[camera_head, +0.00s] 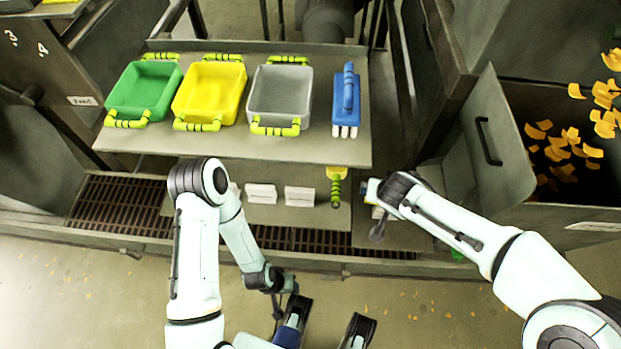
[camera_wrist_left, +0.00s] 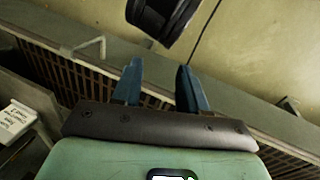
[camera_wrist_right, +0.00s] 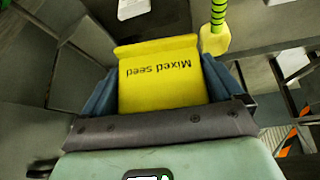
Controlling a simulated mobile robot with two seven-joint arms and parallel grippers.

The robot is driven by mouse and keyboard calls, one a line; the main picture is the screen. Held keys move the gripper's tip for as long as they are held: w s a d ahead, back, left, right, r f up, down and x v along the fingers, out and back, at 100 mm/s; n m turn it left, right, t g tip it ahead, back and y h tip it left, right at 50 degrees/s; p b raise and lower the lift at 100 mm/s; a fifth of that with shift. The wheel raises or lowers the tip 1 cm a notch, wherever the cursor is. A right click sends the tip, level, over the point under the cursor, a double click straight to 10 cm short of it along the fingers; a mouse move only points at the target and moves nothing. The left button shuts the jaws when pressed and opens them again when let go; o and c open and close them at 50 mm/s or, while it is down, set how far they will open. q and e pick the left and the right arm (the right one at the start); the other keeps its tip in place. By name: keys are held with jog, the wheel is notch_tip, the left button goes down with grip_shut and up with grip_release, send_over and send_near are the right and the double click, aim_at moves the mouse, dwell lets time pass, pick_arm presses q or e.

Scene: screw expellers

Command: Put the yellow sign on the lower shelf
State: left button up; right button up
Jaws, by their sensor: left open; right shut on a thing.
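The yellow sign (camera_wrist_right: 160,82), lettered "Mixed seed", sits between the fingers of my right gripper (camera_wrist_right: 158,65), which is shut on it. The lettering reads upside down in the right wrist view. In the head view my right gripper (camera_head: 374,195) is beside the right end of the lower shelf (camera_head: 322,222), and its wrist hides most of the sign. The lower shelf carries two white signs (camera_head: 262,193) (camera_head: 300,196) and a yellow scoop (camera_head: 337,172) with a green-black handle.
The upper shelf (camera_head: 225,145) overhangs the lower one. It bears a green bin (camera_head: 145,90), a yellow bin (camera_head: 210,92), a grey bin (camera_head: 280,93) and a blue brush (camera_head: 346,100). An open metal box (camera_head: 500,150) with orange pieces stands right. Floor grating (camera_head: 120,205) runs left.

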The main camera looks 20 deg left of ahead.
pick_arm(q)
jog(key=w+a+f+t+b, duration=0.2)
jog(key=w+f+b, duration=0.3)
jog(key=f+b, duration=0.25)
pick_arm(e)
jog(key=s+a+f+n, duration=0.1)
jog(key=a+f, duration=0.2)
jog(key=a, duration=0.2)
jog(key=s+a+f, duration=0.2)
jog(key=a, duration=0.3)
jog(key=shift+y, duration=0.4)
jog(key=f+b, duration=0.1)
jog(key=f, duration=0.2)
jog(key=a+f+b, duration=0.1)
jog(key=f, duration=0.2)
jog(key=f+b, duration=0.1)
jog(key=f, duration=0.3)
jog(key=shift+a, duration=0.15)
pick_arm(q)
jog(key=s+a+f+g, duration=0.1)
jog(key=s+f+g, duration=0.1)
jog(key=s+f, duration=0.3)
jog(key=shift+s+a+f+n+y, duration=0.15)
jog(key=shift+f+n+y, duration=0.25)
jog(key=shift+f, duration=0.45)
jog(key=shift+f, duration=0.1)
